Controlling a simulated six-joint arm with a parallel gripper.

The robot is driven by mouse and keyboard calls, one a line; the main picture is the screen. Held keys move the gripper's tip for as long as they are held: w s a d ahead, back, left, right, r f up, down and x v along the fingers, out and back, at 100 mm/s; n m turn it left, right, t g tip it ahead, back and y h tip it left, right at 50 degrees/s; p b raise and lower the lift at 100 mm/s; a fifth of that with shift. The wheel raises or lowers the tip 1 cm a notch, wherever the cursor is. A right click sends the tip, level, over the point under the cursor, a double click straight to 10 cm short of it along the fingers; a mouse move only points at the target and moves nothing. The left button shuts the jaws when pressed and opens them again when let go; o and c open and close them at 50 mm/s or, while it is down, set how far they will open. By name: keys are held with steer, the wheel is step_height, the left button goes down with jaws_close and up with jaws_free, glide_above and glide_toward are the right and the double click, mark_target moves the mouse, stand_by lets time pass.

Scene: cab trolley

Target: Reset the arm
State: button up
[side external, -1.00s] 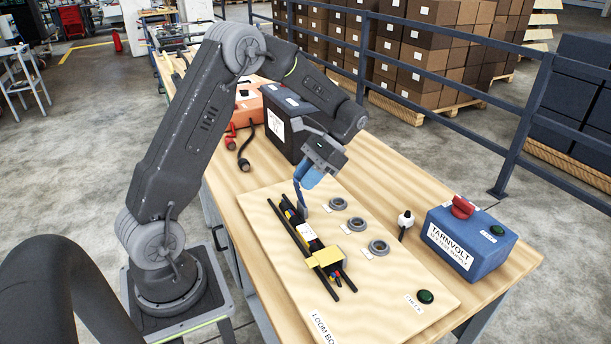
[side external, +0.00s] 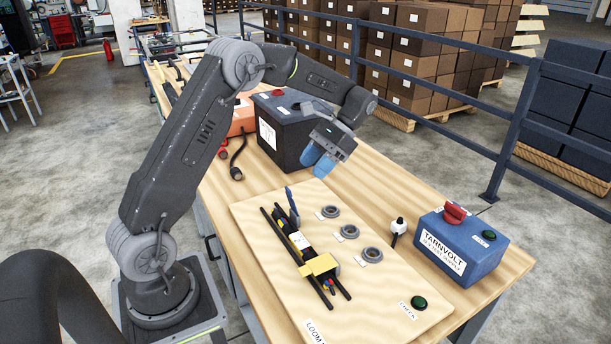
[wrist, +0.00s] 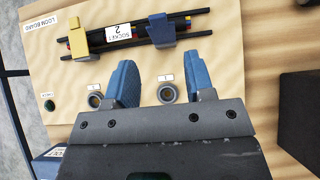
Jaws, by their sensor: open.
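My gripper (side external: 318,162), with blue fingers, is open and empty above the far end of the loom board (side external: 390,325). In the wrist view its fingertips (wrist: 153,75) are spread over the socket side of the board. A dark cable bundle (side external: 281,224) with a white "SOCKET 2" label (wrist: 118,31) lies between black rails. A yellow clamp (side external: 319,265) sits across one end and a blue clip (side external: 292,205) stands at the other. The gripper is apart from the clip. Three grey ring sockets stand beside the bundle: far (side external: 330,212), middle (side external: 349,232), near (side external: 371,254).
A dark box (side external: 290,140) stands close behind the gripper, with an orange case (side external: 243,117) beyond. A blue TARNVOLT supply box (side external: 460,250) is at the right, near a small white-topped switch (side external: 398,226). A green check button (side external: 418,303) sits at the board's near end.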

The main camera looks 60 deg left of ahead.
steer(key=shift+w+r, duration=0.35)
steer(key=shift+r, duration=0.05)
steer(key=shift+d+r, duration=0.1)
steer(key=s+d+r+t+y, duration=0.1)
steer(key=s+d+r+t, duration=0.5)
steer(key=s+d+r, duration=0.15)
steer(key=s+d+t+h, duration=0.1)
steer(key=s+d+t, duration=0.6)
steer(key=s, duration=0.4)
steer(key=shift+t, duration=0.7)
steer(key=shift+d+r, duration=0.1)
